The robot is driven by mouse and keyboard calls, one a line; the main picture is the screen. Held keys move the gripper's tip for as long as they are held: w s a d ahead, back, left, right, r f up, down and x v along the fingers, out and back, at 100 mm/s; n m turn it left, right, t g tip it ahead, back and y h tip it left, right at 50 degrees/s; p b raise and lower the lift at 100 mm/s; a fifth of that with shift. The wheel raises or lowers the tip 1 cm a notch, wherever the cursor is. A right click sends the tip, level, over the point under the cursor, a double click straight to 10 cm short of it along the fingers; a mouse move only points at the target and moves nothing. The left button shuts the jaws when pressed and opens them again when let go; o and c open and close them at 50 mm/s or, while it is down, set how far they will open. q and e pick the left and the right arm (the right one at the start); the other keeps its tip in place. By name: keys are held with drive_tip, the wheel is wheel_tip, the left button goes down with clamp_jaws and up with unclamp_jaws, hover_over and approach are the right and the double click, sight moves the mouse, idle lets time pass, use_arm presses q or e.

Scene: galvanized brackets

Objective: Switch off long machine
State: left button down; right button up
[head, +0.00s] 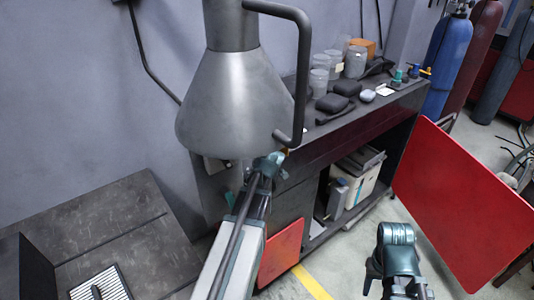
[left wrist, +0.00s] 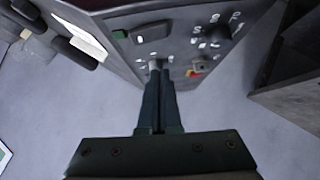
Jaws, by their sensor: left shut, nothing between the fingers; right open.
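The long dark machine (head: 335,135) runs along the wall in the head view, partly hidden by the grey metal hood. My right gripper (head: 397,272) is open and empty at the lower right of the head view.
The conical metal hood (head: 238,100) with its bent handle hangs close above my left arm. Jars (head: 355,62) and dark pads (head: 331,103) lie on the machine's top. A red panel (head: 460,205) stands at right. Gas cylinders (head: 445,65) stand behind. A dark platform (head: 100,225) is at left.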

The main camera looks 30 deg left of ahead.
use_arm(q)
drive_tip(key=s+f+p+v, duration=0.1)
drive_tip(key=p+v, duration=0.3)
drive_tip(key=v, duration=0.6)
drive_tip(key=shift+a, duration=0.2)
use_arm(e)
wheel_tip(320, 180, up, 5)
use_arm(q)
drive_tip(key=shift+d, duration=0.1)
drive_tip(key=s+d+f+m+g+h+b, duration=0.25)
drive_tip(key=d+f+m, duration=0.3)
drive_tip(key=d, duration=0.45)
drive_tip(key=s+d+f+m+g+h+b, duration=0.1)
drive_tip(key=s+d+f+m+g+b, duration=0.15)
drive_tip(key=d+f+m, duration=0.4)
drive_tip(key=s+d+f+m+g+h+b, duration=0.2)
drive_tip(key=s+d+f+m, duration=0.3)
drive_tip(key=d, duration=1.1)
drive_tip(key=s+m+g+b, duration=0.1)
drive_tip(key=s+m, duration=0.2)
drive_tip(key=s, duration=0.3)
drive_tip(key=shift+s+f+g, duration=0.2)
drive_tip(key=shift+s+g, duration=0.2)
use_arm(e)
wheel_tip(320, 180, down, 8)
drive_tip(key=shift+f, duration=0.25)
